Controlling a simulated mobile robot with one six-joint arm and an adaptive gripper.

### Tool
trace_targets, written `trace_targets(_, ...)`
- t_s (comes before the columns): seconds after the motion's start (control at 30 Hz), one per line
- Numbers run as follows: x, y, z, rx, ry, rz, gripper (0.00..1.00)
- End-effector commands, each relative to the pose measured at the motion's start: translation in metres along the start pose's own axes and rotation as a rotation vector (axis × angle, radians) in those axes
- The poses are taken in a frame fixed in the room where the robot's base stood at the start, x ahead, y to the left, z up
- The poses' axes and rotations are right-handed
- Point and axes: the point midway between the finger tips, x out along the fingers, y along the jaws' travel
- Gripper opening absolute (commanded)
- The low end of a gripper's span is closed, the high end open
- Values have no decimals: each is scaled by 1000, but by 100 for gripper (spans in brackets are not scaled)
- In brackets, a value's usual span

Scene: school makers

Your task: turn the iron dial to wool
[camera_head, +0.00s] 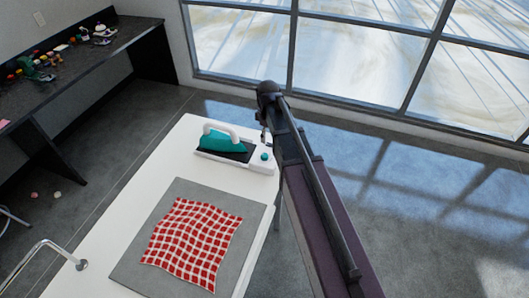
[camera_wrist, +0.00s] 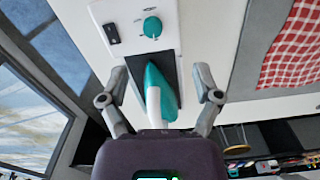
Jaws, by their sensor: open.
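The teal iron with a white handle (camera_head: 220,139) rests on a dark plate on its white base (camera_head: 245,162), at the table's far end. The teal dial (camera_head: 264,156) is on the base, right of the iron. In the wrist view the round dial (camera_wrist: 152,27) has small marks around it; I cannot read them. A black switch (camera_wrist: 112,33) sits left of it. My gripper (camera_wrist: 158,85) is open and empty, its two fingers apart on either side of the iron (camera_wrist: 160,92) in that view, with the dial beyond the fingertips. In the head view my arm hides most of the gripper.
A red and white checked cloth (camera_head: 195,241) lies on a grey mat (camera_head: 127,272) on the white table (camera_head: 99,213). A dark bench (camera_head: 91,61) with several small items stands at the back left. Floor beside the windows is clear.

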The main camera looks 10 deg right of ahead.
Motion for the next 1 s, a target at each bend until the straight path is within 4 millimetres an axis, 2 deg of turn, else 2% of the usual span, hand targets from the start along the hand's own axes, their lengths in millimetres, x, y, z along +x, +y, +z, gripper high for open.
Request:
trace_targets(0.03, -3, 8, -9, -40, 0, 0, 82)
trace_targets(0.2, -4, 14, -19, -122, 0, 0, 82)
trace_targets(0.67, -3, 13, -19, -130, 0, 0, 82)
trace_targets(1.0, 12, 13, -19, -130, 0, 0, 82)
